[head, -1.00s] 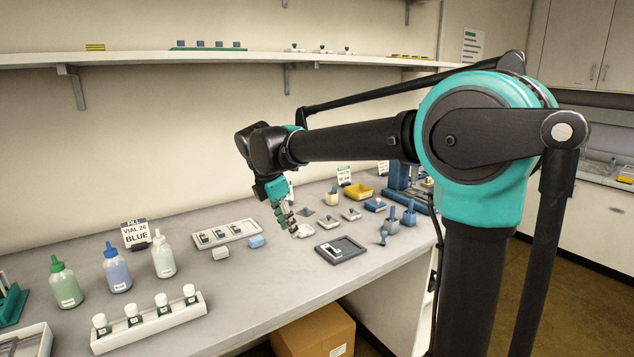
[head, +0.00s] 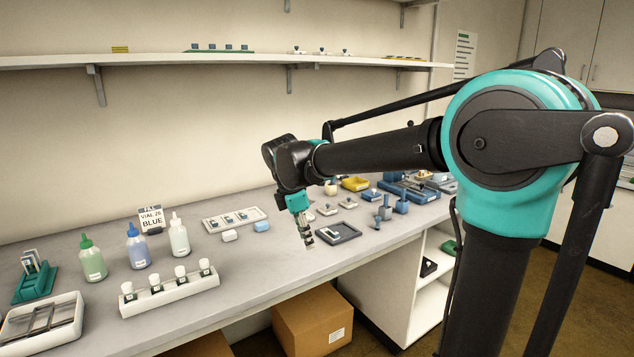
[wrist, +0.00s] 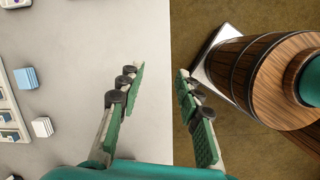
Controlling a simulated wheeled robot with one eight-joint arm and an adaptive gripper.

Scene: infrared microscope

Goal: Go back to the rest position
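My gripper (head: 308,240) hangs fingers down from the arm, over the front part of the bench (head: 262,278) and left of the dark tray (head: 338,233). In the wrist view the two green-padded fingers of my gripper (wrist: 160,72) stand apart with nothing between them. Below them run the pale bench edge and the brown floor.
A white slide tray (head: 235,219) and small blocks lie behind my gripper. A cardboard box (head: 312,322) stands below the bench.

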